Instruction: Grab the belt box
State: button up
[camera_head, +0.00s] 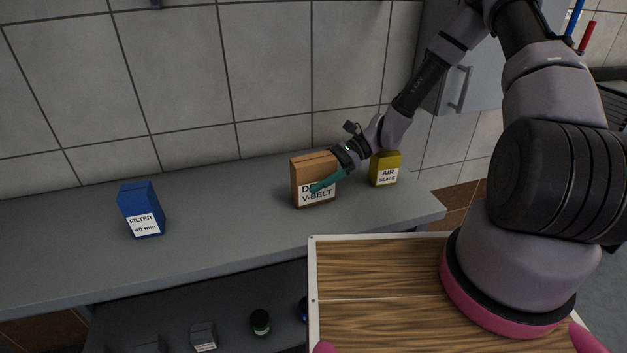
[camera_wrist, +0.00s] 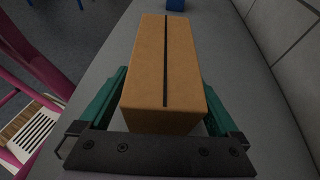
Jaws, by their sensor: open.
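The belt box is an orange-brown carton (camera_head: 314,167) with a white label reading V-BELT. It stands upright on the grey shelf top, right of the middle in the head view. In the wrist view the carton (camera_wrist: 166,65) lies between the two green fingers, with a dark strip along its top. My gripper (camera_head: 326,183) is open at the carton, with one green finger in front of its label. In the wrist view my gripper (camera_wrist: 165,95) has a finger on each side of the carton. I cannot tell whether the fingers touch it.
A blue FILTER box (camera_head: 141,209) stands to the left on the grey counter (camera_head: 225,220). A yellow AIR SEALS box (camera_head: 385,168) stands close to the right, behind my wrist. A tiled wall (camera_head: 180,80) rises behind. Small items (camera_head: 260,321) lie on the lower shelf.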

jog(key=c, duration=1.4)
grip_shut()
jog(key=shift+r, duration=0.1)
